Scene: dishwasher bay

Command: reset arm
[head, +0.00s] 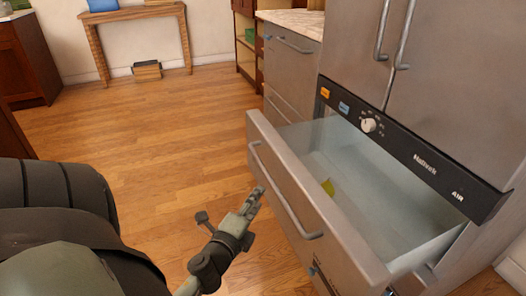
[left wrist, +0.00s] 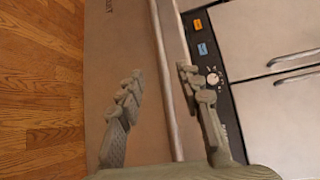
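My left gripper (head: 229,208) is in front of the pulled-out steel drawer (head: 300,183), low and left of its bar handle (head: 283,200). Its two fingers are spread apart with nothing held between them. In the left wrist view the open fingers (left wrist: 160,76) show in front of the steel front, with a long pale bar or edge passing behind the gap. I cannot tell how far the fingers are from it. My right gripper is in neither view.
The drawer belongs to a steel appliance with a dark control panel (head: 400,150) and upper doors (head: 455,75). A wooden table (head: 135,15) stands at the back. The wooden floor (head: 150,120) on the left is clear.

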